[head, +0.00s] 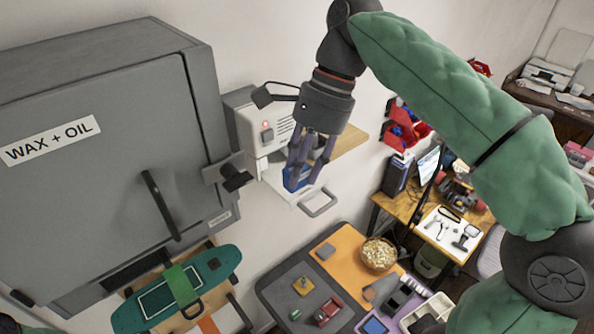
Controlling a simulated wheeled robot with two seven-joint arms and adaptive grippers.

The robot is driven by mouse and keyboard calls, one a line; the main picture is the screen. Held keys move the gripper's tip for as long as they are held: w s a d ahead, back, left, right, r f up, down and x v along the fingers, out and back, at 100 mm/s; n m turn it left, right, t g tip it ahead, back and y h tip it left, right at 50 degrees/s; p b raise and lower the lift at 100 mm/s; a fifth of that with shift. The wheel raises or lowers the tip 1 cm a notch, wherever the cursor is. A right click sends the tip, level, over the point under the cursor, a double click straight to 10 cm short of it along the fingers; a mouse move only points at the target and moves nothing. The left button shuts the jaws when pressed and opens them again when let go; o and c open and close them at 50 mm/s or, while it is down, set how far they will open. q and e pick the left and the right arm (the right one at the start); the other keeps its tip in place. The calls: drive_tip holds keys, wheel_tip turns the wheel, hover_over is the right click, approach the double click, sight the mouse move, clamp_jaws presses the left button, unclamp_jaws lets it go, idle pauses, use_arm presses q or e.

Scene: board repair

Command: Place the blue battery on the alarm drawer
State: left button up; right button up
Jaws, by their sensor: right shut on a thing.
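My right gripper (309,172) points down, with its fingers shut on the blue battery (296,180). The fingers hide part of the battery. The battery is over the white alarm drawer (305,206), which is pulled out from the wall-mounted alarm box (272,140) and has a grey handle (320,204) at its front. I cannot tell whether the battery touches the drawer. A red light shows on the alarm box. My left gripper is not in view.
A grey cabinet (95,200) labelled "WAX + OIL" stands at the left. A green skateboard (176,289) lies below it. A worktable (285,280) with small parts and a bowl (379,254) is below the drawer. Red bins (405,125) hang on the wall at the right.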

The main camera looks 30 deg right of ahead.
drive_tip(key=w+d+f, duration=0.2)
drive_tip(key=w+d+f+p, duration=0.1)
drive_tip(key=w+d+f, duration=0.1)
drive_tip(key=w, duration=0.1)
drive_tip(key=w+d+f+p, duration=0.1)
drive_tip(key=w+d+f, duration=0.1)
drive_tip(key=w+f, duration=0.1)
drive_tip(key=shift+w, duration=0.25)
drive_tip(key=shift+w+d+f, duration=0.2)
drive_tip(key=shift+w+f, duration=0.15)
drive_tip(key=shift+f, duration=0.2)
drive_tip(key=f, duration=0.1)
drive_tip(key=f+p, duration=0.1)
drive_tip(key=f, duration=0.1)
drive_tip(key=shift+w+d, duration=0.2)
drive_tip(key=shift+w, duration=0.1)
drive_tip(key=shift+f+p, duration=0.35)
drive_tip(key=shift+f, duration=0.1)
